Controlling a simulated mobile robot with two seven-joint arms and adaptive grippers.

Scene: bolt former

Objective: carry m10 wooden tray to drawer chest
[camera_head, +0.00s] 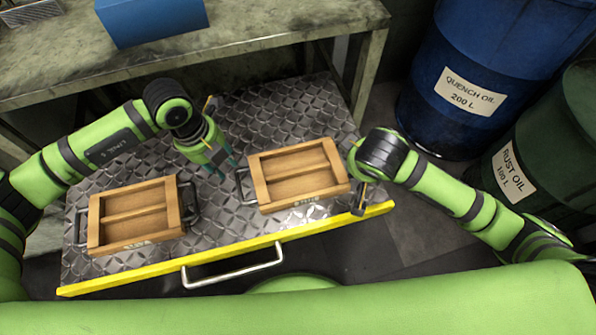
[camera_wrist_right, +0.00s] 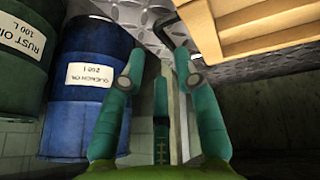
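Two wooden trays with metal end handles sit on a diamond-plate cart top: the left tray (camera_head: 137,213) and the right tray (camera_head: 297,172). Their small front labels are too small to read, so I cannot tell which is M10. My left gripper (camera_head: 224,168) points down, open and empty, just beside the right tray's left handle (camera_head: 243,186). My right gripper (camera_head: 359,203) is at that tray's right end, mostly hidden by its own wrist. In the right wrist view its fingers (camera_wrist_right: 158,65) are spread with nothing between them; a tray (camera_wrist_right: 260,28) shows at upper right. I cannot identify the drawer chest.
The cart has a yellow front edge (camera_head: 330,227) and a metal handle (camera_head: 232,270). A workbench (camera_head: 260,22) with a blue box (camera_head: 150,20) stands behind. A blue quench-oil drum (camera_head: 480,55) and a green rust-oil drum (camera_head: 545,150) stand at the right.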

